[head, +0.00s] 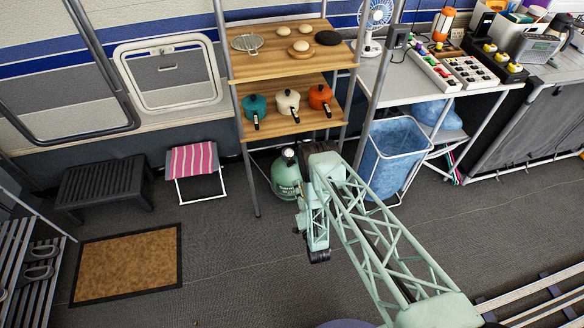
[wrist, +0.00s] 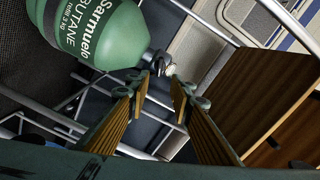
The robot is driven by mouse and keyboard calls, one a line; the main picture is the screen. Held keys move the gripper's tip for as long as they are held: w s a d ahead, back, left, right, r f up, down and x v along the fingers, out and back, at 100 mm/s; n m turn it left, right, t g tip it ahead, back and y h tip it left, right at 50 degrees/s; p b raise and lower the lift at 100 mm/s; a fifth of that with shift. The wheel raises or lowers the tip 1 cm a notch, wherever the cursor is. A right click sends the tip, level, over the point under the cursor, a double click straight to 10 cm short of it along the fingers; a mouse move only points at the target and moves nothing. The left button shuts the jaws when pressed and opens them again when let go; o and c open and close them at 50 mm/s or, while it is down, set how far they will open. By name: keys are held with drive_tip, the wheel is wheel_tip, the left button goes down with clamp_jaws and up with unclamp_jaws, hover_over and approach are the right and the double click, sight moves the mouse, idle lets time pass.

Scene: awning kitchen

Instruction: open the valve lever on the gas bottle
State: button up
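The green gas bottle (head: 285,176) stands on the floor under the right end of the wooden shelf unit in the head view. My arm's end is just to its right and covers part of it. In the wrist view the bottle (wrist: 98,32) lies sideways at the upper left, with its dark neck and valve (wrist: 160,63) near the middle. My gripper (wrist: 162,90) is open and empty, its two fingertips apart just short of the valve. The valve lever is too small to make out clearly, and I cannot tell whether a fingertip touches it.
The shelf unit (head: 290,85) stands over the bottle, its metal legs close by. A blue laundry basket (head: 393,155) is right of my arm. A striped stool (head: 194,161) and a dark step (head: 104,184) stand to the left.

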sight(291, 164)
drive_tip(key=b+x, duration=0.3)
drive_tip(key=x, duration=1)
drive_tip(key=shift+w+b, duration=0.25)
drive_tip(key=shift+b, duration=0.05)
drive_tip(key=c, duration=0.5)
